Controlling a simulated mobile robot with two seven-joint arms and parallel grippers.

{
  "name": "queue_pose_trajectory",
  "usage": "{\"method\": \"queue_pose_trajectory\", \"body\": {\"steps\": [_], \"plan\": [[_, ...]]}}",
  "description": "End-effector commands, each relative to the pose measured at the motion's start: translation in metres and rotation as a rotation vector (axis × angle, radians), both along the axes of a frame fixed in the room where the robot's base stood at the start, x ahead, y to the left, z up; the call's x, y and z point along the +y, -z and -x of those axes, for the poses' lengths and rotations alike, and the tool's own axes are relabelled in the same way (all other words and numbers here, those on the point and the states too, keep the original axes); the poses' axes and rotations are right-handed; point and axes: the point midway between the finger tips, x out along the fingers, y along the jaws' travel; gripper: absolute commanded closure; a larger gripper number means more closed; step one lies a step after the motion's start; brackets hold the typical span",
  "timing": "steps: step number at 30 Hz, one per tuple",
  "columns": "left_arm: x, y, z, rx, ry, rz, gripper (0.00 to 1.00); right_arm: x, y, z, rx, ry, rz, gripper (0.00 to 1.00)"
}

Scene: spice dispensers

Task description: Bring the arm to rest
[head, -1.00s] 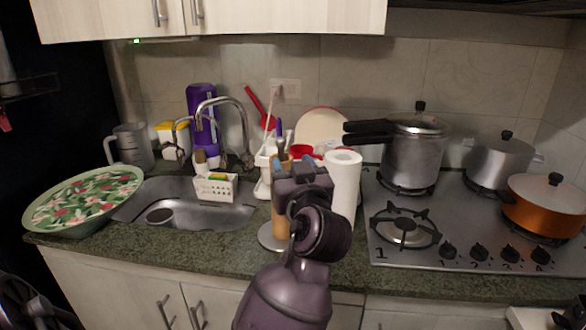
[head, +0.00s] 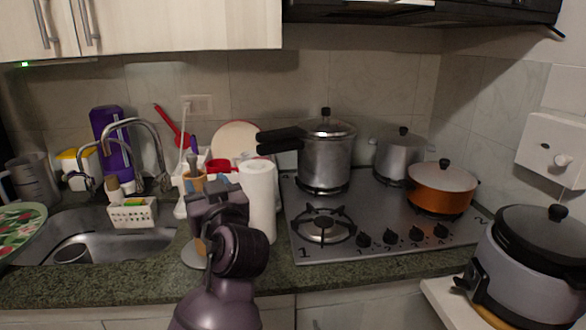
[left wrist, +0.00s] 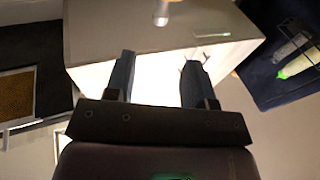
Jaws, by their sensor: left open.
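My left arm rises from the bottom of the head view, with its gripper (head: 218,184) in front of the counter, just left of the white paper roll (head: 259,202). The left wrist view shows the same gripper (left wrist: 158,62) with its two dark blue fingers spread apart and nothing between them. Beyond the fingers in that view is a pale box-shaped surface (left wrist: 110,38), brightly lit in the middle. My right gripper is not in view.
A gas stove (head: 375,215) carries a pressure cooker (head: 325,155), a grey pot (head: 398,158) and an orange pot (head: 441,192). A grey cooker (head: 530,265) stands at the lower right. The sink (head: 100,230) and a small white basket (head: 133,214) lie at left.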

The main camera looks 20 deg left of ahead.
Motion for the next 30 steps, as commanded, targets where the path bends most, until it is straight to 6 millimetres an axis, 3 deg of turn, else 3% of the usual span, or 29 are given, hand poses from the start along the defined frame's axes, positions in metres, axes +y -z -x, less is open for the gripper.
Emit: {"method": "queue_pose_trajectory", "body": {"steps": [4, 7, 14, 20, 24, 30], "plan": [[0.0, 0.003, 0.001, 0.009, 0.002, 0.003, 0.51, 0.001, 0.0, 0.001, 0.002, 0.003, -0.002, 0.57], [0.002, 0.021, 0.004, 0.06, 0.017, 0.02, 0.51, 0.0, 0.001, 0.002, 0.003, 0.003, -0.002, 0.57], [0.005, 0.118, 0.035, 0.362, 0.112, 0.123, 0.51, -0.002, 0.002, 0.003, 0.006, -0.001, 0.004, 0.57], [-0.003, 0.206, 0.087, 0.673, 0.228, 0.238, 0.51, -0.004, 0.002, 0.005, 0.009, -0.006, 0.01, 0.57], [-0.014, 0.258, 0.135, 0.889, 0.321, 0.326, 0.51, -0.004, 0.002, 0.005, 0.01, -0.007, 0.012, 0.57], [-0.036, 0.31, 0.208, 1.152, 0.46, 0.449, 0.51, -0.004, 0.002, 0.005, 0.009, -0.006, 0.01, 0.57]]}}
